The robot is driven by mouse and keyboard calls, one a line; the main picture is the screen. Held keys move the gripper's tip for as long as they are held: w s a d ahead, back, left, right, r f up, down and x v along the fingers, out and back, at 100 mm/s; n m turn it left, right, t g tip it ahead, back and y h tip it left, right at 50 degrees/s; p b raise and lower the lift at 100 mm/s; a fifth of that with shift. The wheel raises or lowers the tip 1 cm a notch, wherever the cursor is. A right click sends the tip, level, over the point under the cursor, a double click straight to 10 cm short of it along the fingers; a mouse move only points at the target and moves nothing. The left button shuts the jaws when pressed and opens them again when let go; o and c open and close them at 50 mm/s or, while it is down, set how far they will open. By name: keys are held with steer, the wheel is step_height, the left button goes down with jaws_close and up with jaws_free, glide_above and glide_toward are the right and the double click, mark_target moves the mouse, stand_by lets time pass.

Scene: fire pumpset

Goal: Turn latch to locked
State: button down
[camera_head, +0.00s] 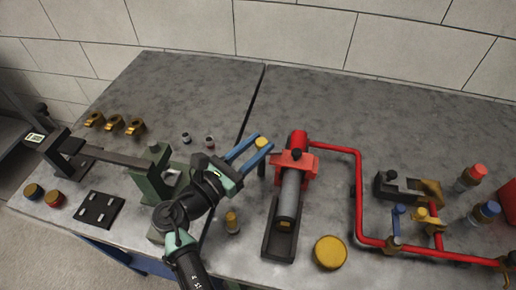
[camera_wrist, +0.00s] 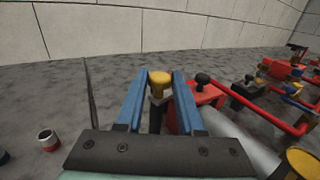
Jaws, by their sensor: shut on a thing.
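My gripper (camera_head: 263,142) has two blue fingers, which reach toward the far side of the table left of a red clamp block. They are closed around a yellow-capped dark post (camera_head: 261,143). In the wrist view the yellow cap (camera_wrist: 160,78) shows between the two fingertips, with the dark post below it. The post's lower end is hidden by my gripper body. The red clamp block (camera_head: 295,160) with a black knob stands just right of the post; it also shows in the wrist view (camera_wrist: 204,94). No part is plainly marked as the latch.
A grey cylinder (camera_head: 288,197) lies in a dark cradle below the red block. Red pipe (camera_head: 358,200) runs along the right. A yellow disc (camera_head: 330,252) and a brass-topped fitting (camera_head: 232,222) stand nearby. The table behind my gripper is mostly clear.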

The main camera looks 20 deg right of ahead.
steer(key=shift+w+a+f+m+g+h+b, duration=0.15)
steer(key=shift+m+g+h, duration=0.1)
steer(key=shift+m+g, duration=0.25)
steer(key=shift+d+r+m+g+h+b, duration=0.15)
steer(key=shift+m+g+h, duration=0.15)
steer(key=shift+g, duration=0.4)
steer(key=c, duration=0.6)
jaws_free()
steer(key=shift+o, duration=0.2)
steer(key=v, duration=1.3)
steer(key=shift+b, duration=0.45)
steer(key=shift+w, duration=0.15)
